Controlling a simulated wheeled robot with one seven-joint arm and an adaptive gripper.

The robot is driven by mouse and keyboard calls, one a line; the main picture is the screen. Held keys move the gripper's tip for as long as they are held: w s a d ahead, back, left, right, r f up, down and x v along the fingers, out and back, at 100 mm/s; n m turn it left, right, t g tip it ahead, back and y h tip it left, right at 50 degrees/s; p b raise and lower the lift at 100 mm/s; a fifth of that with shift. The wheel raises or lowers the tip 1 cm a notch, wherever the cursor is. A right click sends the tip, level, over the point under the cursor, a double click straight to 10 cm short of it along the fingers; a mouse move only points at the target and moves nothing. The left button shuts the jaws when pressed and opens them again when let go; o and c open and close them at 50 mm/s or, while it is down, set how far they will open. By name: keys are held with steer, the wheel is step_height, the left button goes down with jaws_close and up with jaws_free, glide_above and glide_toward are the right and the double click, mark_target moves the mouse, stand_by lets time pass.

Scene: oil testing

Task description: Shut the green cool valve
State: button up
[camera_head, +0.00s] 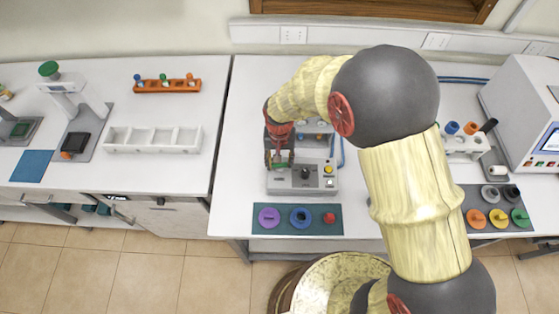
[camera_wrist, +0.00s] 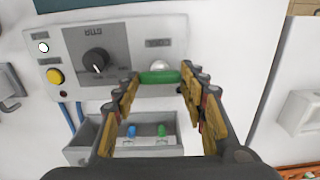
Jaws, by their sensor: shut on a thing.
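The green cool valve (camera_wrist: 159,77) is a short green bar handle on the face of a grey control box (camera_wrist: 130,32), next to a silver round part. In the wrist view it lies crosswise between the fingertips of my gripper (camera_wrist: 161,80), which is shut on it. In the head view my gripper (camera_head: 280,160) points down at the left part of the box's front panel. There the fingers largely hide the valve.
The box has a black knob (camera_wrist: 96,61) and a yellow button (camera_wrist: 55,76). A grey tray with blue and green-capped vials (camera_wrist: 161,130) adjoins it. A dark mat with a purple ring (camera_head: 268,217), a blue ring and a red piece lies in front.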

steer(key=o, duration=1.2)
step_height(320, 180, up, 12)
stand_by(0.7)
steer(key=s+d+r+t+b, duration=0.2)
steer(key=s+d+b, duration=0.3)
steer(key=d, duration=0.2)
steer(key=s+d+r+t+b, duration=0.1)
steer(key=s+d+r+b, duration=0.1)
steer(key=s+d+b, duration=0.2)
steer(key=s+d+r+t+b, duration=0.2)
steer(key=s+d+b, duration=0.3)
steer(key=s+d, duration=0.3)
steer(key=shift+s+d+r+t+b, duration=0.1)
steer(key=shift+d+t+b, duration=0.05)
steer(key=shift+d, duration=0.8)
steer(key=shift+s+d+t+b, duration=0.1)
steer(key=shift+d+t+b, duration=0.05)
steer(key=shift+d, duration=0.8)
